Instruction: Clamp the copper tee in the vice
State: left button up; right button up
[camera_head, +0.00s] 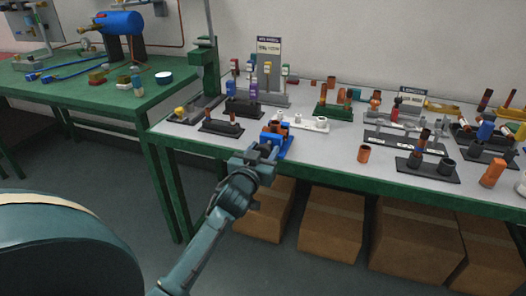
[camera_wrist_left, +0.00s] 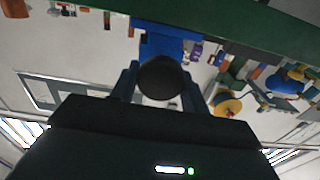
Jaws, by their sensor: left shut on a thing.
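The blue vice (camera_head: 284,148) stands at the front edge of the white bench top. The copper tee (camera_head: 280,127) shows as brown tube ends at the top of the vice, between its blue parts; how firmly it is held cannot be told. My left gripper (camera_head: 264,152) is at the front of the vice. In the left wrist view its fingers are on either side of a dark round knob (camera_wrist_left: 161,78), shut on it, with the blue vice body (camera_wrist_left: 160,42) right behind. The tee is hidden in that view. My right gripper is not in view.
A black stand (camera_head: 222,127) is left of the vice, and a white holder (camera_head: 310,123) is behind right. A copper cup (camera_head: 364,153) stands farther right on clear bench. Cardboard boxes (camera_head: 332,218) sit below. A green table (camera_head: 95,90) is at left.

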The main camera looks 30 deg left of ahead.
pick_arm(q)
jog(key=shift+r+m+p, duration=0.1)
jog(key=shift+m+p, duration=0.4)
jog(key=shift+m, duration=0.2)
jog(key=shift+m+p, duration=0.65)
jog(key=shift+m, duration=0.55)
jog(key=m+p, duration=0.1)
jog(key=m, duration=0.1)
jog(key=shift+d+m, duration=0.15)
jog(key=shift+m, duration=0.25)
jog(key=m, duration=0.3)
jog(key=shift+p, duration=0.35)
jog(key=shift+f+m, duration=0.25)
jog(key=shift+m, duration=0.35)
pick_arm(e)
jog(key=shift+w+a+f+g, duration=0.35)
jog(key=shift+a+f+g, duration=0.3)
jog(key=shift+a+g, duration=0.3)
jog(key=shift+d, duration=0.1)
pick_arm(q)
jog(key=shift+m, duration=0.3)
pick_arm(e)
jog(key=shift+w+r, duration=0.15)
